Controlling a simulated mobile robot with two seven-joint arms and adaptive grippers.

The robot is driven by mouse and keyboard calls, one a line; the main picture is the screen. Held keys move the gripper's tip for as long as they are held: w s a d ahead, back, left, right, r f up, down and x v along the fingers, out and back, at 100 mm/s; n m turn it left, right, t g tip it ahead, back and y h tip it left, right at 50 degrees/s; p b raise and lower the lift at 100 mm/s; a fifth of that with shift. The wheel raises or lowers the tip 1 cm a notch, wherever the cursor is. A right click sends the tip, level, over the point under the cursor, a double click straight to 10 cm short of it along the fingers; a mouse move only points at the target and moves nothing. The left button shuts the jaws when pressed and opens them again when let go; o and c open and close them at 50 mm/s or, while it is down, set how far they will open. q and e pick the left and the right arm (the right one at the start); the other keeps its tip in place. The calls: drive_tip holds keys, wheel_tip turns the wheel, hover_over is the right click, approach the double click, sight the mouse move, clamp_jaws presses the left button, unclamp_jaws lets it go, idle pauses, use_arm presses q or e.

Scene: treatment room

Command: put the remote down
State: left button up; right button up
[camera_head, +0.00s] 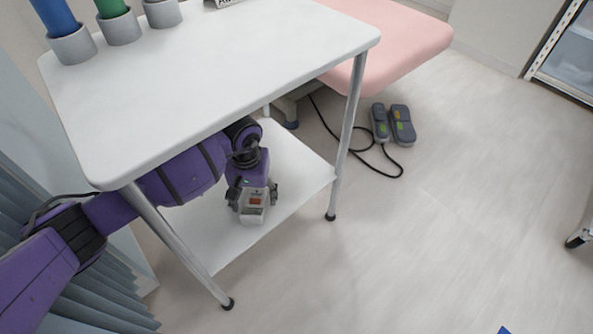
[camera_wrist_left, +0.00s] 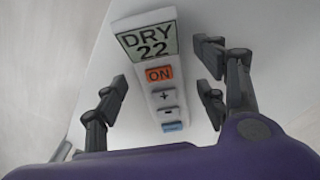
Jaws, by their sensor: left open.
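The remote (camera_head: 252,216) is a white handset with a display and an orange button, on the lower shelf (camera_head: 290,165) of a white trolley. In the left wrist view the remote (camera_wrist_left: 170,101) shows "DRY 22", an orange ON button, plus and minus keys and a blue key. My left gripper (camera_head: 253,193) reaches in under the trolley top and is open at the remote. In the wrist view its fingers (camera_wrist_left: 166,82) stand on either side of the remote, with gaps to both sides. The remote appears to lie face up on the shelf. My right gripper is not in view.
The trolley's top (camera_head: 220,70) is above my left arm, with cups holding blue and green items (camera_head: 118,28) at its far left. Its metal legs (camera_head: 347,130) stand close by. A pink couch (camera_head: 395,40) and a foot pedal (camera_head: 402,125) with a cable are beyond.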

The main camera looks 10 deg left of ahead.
use_arm(q)
drive_tip(key=shift+r, duration=3.8)
